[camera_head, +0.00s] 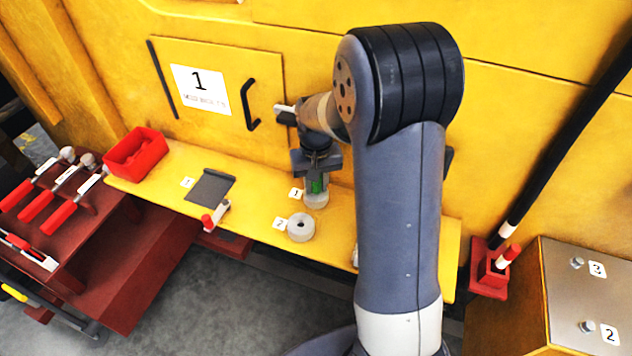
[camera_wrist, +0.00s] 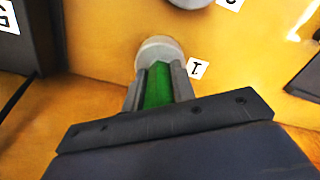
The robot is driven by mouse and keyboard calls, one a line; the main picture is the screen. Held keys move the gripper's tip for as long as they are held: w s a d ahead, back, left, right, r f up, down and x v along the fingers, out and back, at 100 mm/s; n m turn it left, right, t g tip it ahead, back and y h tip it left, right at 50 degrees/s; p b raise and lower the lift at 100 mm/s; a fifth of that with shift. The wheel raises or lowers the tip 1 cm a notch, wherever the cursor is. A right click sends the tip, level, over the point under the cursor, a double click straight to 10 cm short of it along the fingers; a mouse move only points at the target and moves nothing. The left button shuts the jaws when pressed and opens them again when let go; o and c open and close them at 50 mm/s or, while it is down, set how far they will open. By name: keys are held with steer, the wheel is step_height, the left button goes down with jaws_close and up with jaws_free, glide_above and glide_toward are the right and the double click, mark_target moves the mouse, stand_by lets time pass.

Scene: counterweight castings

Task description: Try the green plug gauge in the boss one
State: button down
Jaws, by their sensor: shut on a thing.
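My gripper (camera_head: 316,180) points down over the yellow shelf and is shut on the green plug gauge (camera_head: 316,187). The green gauge also shows between the fingers in the wrist view (camera_wrist: 158,86). The boss one (camera_head: 316,201), a pale round casting beside label 1, is directly below the gauge. It also shows in the wrist view (camera_wrist: 160,47), just beyond the fingertips. The gauge's lower end is hidden, so I cannot tell whether it is in the bore. A second boss (camera_head: 301,227) with a dark hole stands beside label 2.
A red bin (camera_head: 135,153), a dark grey plate (camera_head: 211,186) and a red-and-white handled item (camera_head: 215,216) are on the shelf to the left. A yellow panel door (camera_head: 222,95) with a black handle rises behind. Red-handled tools (camera_head: 55,205) lie far left.

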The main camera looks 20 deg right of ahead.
stand_by(0.4)
steer(key=c, duration=1.1)
jaws_free()
step_height(320, 180, up, 10)
steer(key=shift+r, duration=0.2)
step_height(320, 180, up, 12)
steer(key=p, duration=1)
steer(key=shift+r, duration=0.2)
